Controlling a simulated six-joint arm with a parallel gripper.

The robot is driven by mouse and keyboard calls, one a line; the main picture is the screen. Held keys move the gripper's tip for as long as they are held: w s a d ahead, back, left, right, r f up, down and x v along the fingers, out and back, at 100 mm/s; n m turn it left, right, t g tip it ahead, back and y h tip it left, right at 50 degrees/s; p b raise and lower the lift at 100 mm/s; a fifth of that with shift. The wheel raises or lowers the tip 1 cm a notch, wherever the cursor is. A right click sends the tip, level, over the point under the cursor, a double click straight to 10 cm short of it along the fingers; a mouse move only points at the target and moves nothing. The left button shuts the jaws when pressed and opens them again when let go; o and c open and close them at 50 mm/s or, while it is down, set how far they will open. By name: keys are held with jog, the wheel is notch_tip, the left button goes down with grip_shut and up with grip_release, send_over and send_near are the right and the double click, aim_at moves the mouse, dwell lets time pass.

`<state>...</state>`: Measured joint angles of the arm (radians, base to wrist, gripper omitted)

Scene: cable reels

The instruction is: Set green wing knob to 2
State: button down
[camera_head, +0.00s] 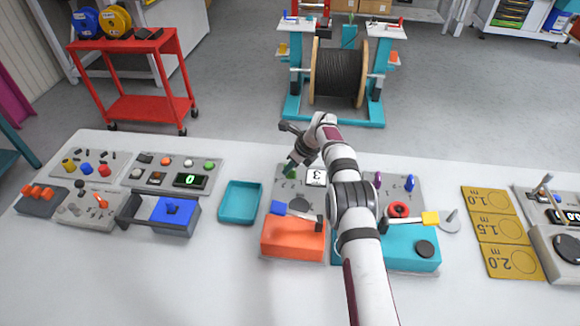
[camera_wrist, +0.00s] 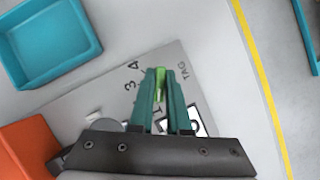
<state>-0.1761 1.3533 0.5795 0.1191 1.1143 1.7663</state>
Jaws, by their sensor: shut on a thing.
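The green wing knob (camera_wrist: 160,84) shows in the wrist view as a light green strip between the two dark teal fingers of my gripper (camera_wrist: 161,98). My gripper is shut on it from above. Printed marks "3" and "4" show to the left of the fingers, and a "1" shows partly behind them. The "2" is not visible, and which mark the knob points at cannot be told. In the head view my gripper (camera_head: 291,168) is low over the grey panel (camera_head: 285,187), beside a white tile (camera_head: 316,177) reading an upside-down "3".
A teal tray (camera_head: 240,202) stands left of the panel. An orange box (camera_head: 293,240) with a blue-handled lever is in front. My arm hides part of the panel.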

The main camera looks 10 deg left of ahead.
jog(key=m+t+h, duration=0.1)
jog(key=m, duration=0.2)
jog(key=m+h, duration=0.1)
jog(key=m, duration=0.1)
jog(key=m+t, duration=0.1)
jog(key=m, duration=0.2)
jog(key=shift+h, duration=0.4)
jog(key=c, duration=0.9)
grip_release()
notch_tip(320, 180, up, 7)
